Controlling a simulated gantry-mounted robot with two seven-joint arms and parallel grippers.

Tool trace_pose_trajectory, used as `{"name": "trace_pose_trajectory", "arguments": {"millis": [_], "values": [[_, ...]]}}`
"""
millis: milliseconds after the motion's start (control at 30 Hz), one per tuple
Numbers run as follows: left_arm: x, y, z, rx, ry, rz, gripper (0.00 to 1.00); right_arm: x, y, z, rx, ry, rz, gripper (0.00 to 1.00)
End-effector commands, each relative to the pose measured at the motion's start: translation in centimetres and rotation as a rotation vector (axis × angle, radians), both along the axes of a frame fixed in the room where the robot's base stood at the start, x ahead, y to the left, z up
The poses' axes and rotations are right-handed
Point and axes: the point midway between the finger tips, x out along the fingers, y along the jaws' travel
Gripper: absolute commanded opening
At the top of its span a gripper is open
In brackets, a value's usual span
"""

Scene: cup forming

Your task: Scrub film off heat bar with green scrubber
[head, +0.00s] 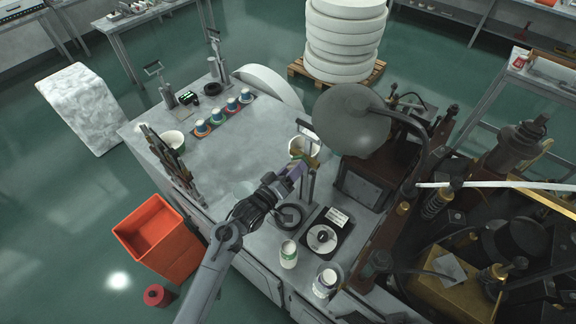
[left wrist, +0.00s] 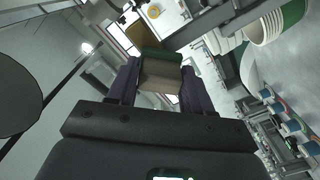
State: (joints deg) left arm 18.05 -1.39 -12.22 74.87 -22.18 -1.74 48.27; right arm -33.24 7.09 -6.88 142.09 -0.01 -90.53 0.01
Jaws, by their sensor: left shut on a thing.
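My left gripper (head: 294,171) is shut on the green scrubber, a block with a green layer over a tan body. The scrubber (left wrist: 161,72) sits between the purple fingers (left wrist: 160,88) in the left wrist view. In the head view the gripper is at the right part of the worktable, close beside a grey upright post (head: 309,187). A dark grey bar (left wrist: 215,22) passes close by at the upper right of the left wrist view. I cannot tell if it is the heat bar, or if the scrubber touches it. My right gripper is not in view.
Several small cups (head: 217,114) stand on coloured mats at the back. The table (head: 225,160) is clear in the middle. Dark machinery (head: 365,185) crowds the right.

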Motion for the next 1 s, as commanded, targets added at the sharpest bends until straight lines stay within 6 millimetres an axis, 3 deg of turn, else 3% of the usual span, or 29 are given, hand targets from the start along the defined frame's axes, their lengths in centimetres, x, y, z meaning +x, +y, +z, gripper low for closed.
{"name": "trace_pose_trajectory", "arguments": {"millis": [600, 1000], "values": [[-2.4, -3.4, 0.2, -0.003, -0.001, -0.006, 0.26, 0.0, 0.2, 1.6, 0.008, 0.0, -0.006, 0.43], [-1.4, -1.9, 0.0, 0.0, -0.002, -0.002, 0.26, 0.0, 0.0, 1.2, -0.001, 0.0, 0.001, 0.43]]}}
